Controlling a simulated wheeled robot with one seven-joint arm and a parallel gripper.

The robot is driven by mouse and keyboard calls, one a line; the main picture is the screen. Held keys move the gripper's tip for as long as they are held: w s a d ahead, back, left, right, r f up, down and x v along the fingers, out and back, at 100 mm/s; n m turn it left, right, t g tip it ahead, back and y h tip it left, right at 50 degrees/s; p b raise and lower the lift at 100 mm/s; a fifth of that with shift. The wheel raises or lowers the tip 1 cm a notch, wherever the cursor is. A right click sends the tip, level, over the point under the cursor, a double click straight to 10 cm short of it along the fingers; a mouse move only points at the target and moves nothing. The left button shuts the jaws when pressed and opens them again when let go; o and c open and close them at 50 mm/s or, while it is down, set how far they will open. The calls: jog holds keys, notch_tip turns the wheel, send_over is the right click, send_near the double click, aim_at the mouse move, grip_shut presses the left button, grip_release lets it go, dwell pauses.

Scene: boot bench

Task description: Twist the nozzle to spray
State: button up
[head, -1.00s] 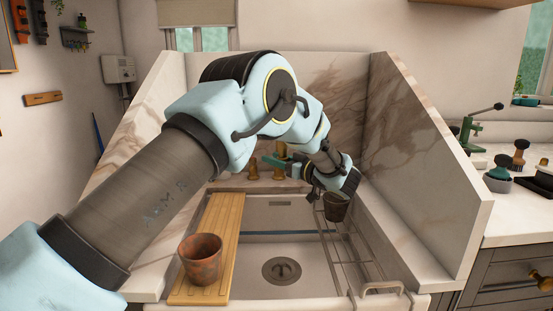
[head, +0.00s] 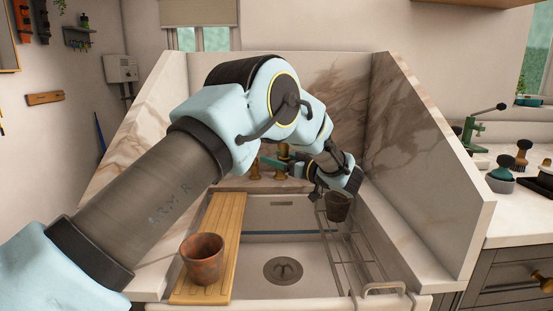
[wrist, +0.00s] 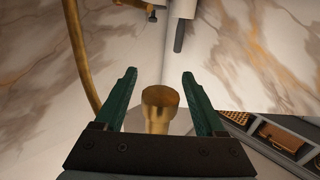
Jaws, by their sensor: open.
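A brass nozzle (wrist: 158,105) with a round, flared end stands between my gripper's fingers in the wrist view. My gripper (wrist: 159,78) is open, with one green finger on each side of the nozzle and a visible gap on both sides. A curved brass pipe (wrist: 80,55) runs up at the left of that view. In the head view my gripper (head: 272,163) is at the back of the sink among brass fittings (head: 253,171). My arm partly hides that area, and I cannot make out the nozzle there.
The white sink (head: 262,218) has marble walls on both sides and behind. A terracotta pot (head: 204,262) stands on a wooden board (head: 222,226) at the left. A dark pot (head: 338,207) is by the wire rack (head: 352,254) at the right, under my wrist.

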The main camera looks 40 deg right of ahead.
jog(key=shift+s, duration=0.15)
jog(key=s+d+b, duration=0.1)
jog(key=s+b, duration=0.1)
jog(key=s, duration=0.8)
jog(key=shift+s, duration=0.25)
